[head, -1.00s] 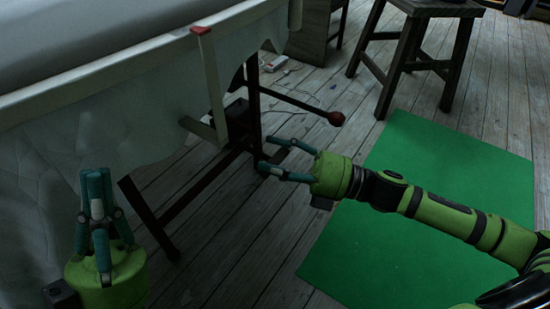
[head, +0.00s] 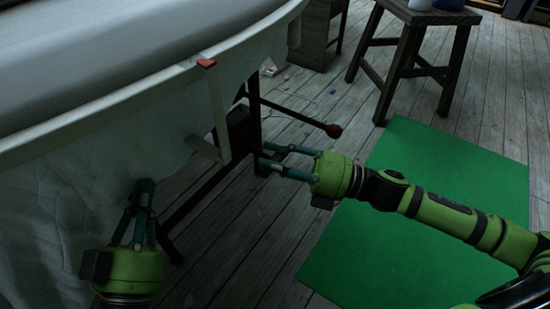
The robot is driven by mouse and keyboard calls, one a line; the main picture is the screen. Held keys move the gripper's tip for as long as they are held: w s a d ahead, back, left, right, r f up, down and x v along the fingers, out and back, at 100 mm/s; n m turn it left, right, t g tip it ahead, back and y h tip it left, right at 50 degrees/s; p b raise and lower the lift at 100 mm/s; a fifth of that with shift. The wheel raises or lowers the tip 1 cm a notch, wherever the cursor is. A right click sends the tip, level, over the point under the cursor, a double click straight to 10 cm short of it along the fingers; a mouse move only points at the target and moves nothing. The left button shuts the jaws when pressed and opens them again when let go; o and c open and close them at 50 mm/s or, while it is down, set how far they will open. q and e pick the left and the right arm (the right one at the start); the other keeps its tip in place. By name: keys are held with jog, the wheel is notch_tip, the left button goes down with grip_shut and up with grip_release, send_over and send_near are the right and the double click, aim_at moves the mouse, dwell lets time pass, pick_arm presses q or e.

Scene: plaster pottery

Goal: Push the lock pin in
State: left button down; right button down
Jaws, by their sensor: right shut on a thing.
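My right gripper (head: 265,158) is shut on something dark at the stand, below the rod. What lies between its fingers is too dark to make out. My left gripper (head: 144,186) points up in front of the white body's side, its fingertips close together with nothing visible in them. A large white body (head: 150,90) fills the upper left, with a pale bracket (head: 217,110) hanging from its rim.
The bracket has a red tip (head: 206,63) at the rim. A green mat (head: 400,230) lies on the plank floor under my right arm. A wooden stool (head: 428,55) stands at the back right, beside a wooden cabinet (head: 318,35). Bare floor (head: 230,260) lies between my arms.

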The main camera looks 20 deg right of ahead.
jog(key=shift+w+r, duration=0.1)
jog(key=shift+r, duration=0.25)
pick_arm(q)
jog(key=shift+w+f+g, duration=0.2)
jog(key=shift+f+g, duration=0.2)
jog(key=shift+f, duration=0.15)
pick_arm(e)
jog(key=c, duration=0.9)
grip_release()
pick_arm(q)
jog(key=shift+a, duration=0.1)
pick_arm(e)
jog(key=shift+f, duration=0.1)
jog(key=shift+s+d+f, duration=0.2)
jog(key=shift+s+d, duration=0.1)
jog(key=shift+d, duration=0.15)
jog(key=v, duration=1.1)
